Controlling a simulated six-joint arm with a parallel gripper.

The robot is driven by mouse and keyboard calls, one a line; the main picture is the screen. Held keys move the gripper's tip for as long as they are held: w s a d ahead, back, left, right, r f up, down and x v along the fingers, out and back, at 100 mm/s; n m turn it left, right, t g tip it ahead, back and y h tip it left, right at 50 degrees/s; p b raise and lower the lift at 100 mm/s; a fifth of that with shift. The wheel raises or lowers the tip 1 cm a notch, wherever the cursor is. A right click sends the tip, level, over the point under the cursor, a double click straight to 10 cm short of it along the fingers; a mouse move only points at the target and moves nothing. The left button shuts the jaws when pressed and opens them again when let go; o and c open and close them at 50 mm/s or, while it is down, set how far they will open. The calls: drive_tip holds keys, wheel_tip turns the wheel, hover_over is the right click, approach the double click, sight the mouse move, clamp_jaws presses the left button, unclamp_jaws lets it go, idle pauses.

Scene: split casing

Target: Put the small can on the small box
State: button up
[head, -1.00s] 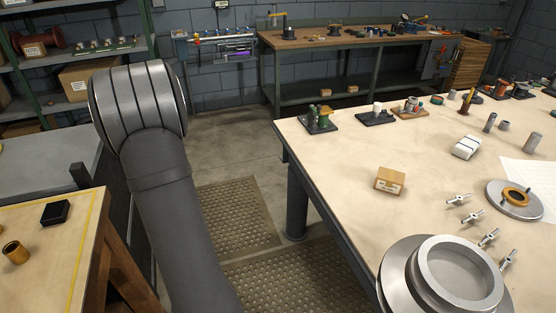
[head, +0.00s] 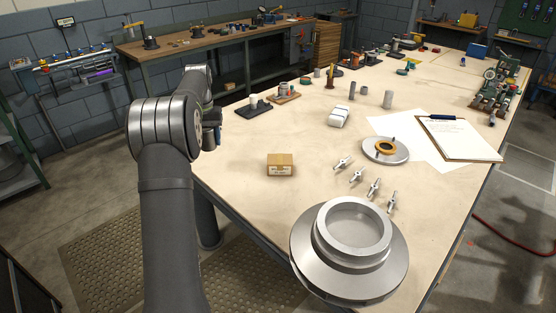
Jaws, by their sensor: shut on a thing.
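The small box (head: 280,170), a brown cardboard carton with a pale label, sits on the pale workbench top (head: 260,205) left of centre. Its top is bare. I cannot pick out the small can for certain. A grey cylinder (head: 388,98) stands upright farther back, and a shorter grey cylinder (head: 364,90) stands to its left. My arm rises at the left of the view, and its far links show behind the elbow at the bench's left edge. My gripper cannot be made out; the arm hides that area.
A large round metal casing (head: 305,250) stands at the bench's front. Several wing-shaped metal fasteners (head: 358,174) lie between it and a flanged disc (head: 370,152) with an orange ring. Bench around the box is clear.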

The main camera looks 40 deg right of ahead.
drive_tip(key=s+d+f+m, duration=0.2)
drive_tip(key=s+d+m, duration=0.6)
drive_tip(key=s+d, duration=1.35)
hover_over(275, 162)
wheel_tip(275, 162, down, 7)
drive_tip(key=shift+f, duration=1.95)
drive_tip(key=shift+f, duration=0.1)
drive_tip(key=shift+f, duration=0.1)
drive_tip(key=o, duration=1.1)
